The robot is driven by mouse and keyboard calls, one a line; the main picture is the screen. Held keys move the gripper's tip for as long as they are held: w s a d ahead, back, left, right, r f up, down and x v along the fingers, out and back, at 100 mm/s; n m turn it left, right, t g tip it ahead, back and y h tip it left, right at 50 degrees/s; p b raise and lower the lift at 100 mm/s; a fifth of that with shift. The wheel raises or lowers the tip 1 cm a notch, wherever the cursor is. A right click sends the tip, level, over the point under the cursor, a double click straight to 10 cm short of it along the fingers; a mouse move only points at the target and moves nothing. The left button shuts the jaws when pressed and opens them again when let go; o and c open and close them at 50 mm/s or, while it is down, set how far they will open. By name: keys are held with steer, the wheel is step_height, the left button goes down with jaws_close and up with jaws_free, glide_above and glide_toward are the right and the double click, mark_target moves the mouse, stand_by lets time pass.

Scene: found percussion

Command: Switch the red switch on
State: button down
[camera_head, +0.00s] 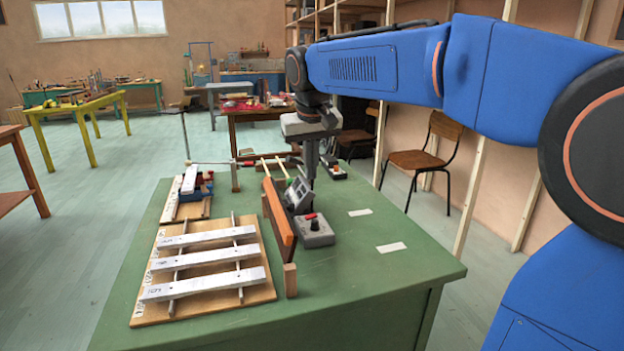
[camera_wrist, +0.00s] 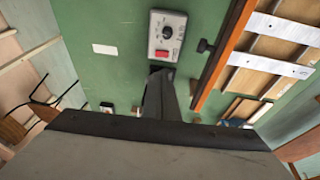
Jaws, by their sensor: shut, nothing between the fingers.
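The red switch (camera_head: 310,216) sits on top of a small grey control box (camera_head: 316,238), beside a black knob (camera_head: 314,226). In the wrist view the red switch (camera_wrist: 162,54) is at the near end of the grey box (camera_wrist: 154,40), with the black knob (camera_wrist: 167,32) beyond it. My gripper (camera_head: 298,203) points down just behind the box in the head view, close to the switch. In the wrist view the shut, empty fingers (camera_wrist: 161,74) end just below the switch. I cannot tell whether they touch the box.
The box stands on a green table (camera_head: 350,285). Another small dark box (camera_head: 333,170) lies farther back. The table's right side is clear except for flat white labels (camera_head: 391,247).

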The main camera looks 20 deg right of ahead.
glide_above(314, 214)
steer(key=s, duration=0.1)
steer(key=f, duration=1)
steer(key=shift+s+a+f, duration=0.1)
steer(key=shift+a+f, duration=0.2)
steer(key=shift+a, duration=0.05)
steer(key=shift+d+f, duration=0.15)
steer(key=shift+f, duration=0.55)
